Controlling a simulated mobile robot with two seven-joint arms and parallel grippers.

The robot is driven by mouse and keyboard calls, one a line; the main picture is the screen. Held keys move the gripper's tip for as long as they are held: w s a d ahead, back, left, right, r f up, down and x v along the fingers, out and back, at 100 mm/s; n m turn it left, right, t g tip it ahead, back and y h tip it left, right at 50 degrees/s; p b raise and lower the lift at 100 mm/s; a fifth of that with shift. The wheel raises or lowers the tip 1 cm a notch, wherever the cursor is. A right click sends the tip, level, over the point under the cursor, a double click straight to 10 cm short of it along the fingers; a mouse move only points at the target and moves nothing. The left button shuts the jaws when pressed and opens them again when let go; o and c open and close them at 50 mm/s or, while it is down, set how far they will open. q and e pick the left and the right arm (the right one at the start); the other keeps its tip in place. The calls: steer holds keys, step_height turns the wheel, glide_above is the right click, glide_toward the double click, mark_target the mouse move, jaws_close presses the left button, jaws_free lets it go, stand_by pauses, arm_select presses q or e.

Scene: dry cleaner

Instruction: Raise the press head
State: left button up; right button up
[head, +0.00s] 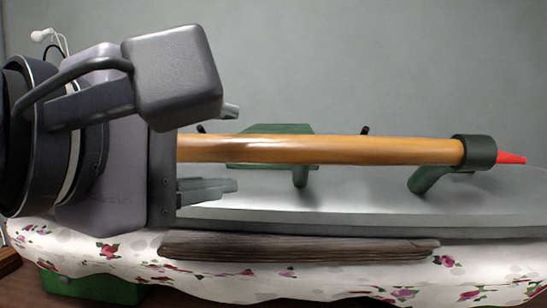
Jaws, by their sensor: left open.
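The press head (350,215) is a wide grey metal plate lying low and flat over the flower-patterned pad (300,275). A long wooden handle bar (340,150) runs across above it on green brackets, with a dark green collar and a red tip at its right end. My left gripper (228,148) comes in from the left. Its fingers are open, one above and one below the level of the bar's left part. The bar's left end is hidden behind the gripper, and I cannot tell whether the fingers touch it. My right gripper is not in view.
A dark brown wooden strip (300,248) runs along the front edge below the press head. A green base part (90,287) shows under the pad at lower left. A plain grey wall (390,60) stands behind, and the space above the bar is clear.

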mark_target(243, 149)
arm_select(q)
steer(key=shift+x, duration=3.45)
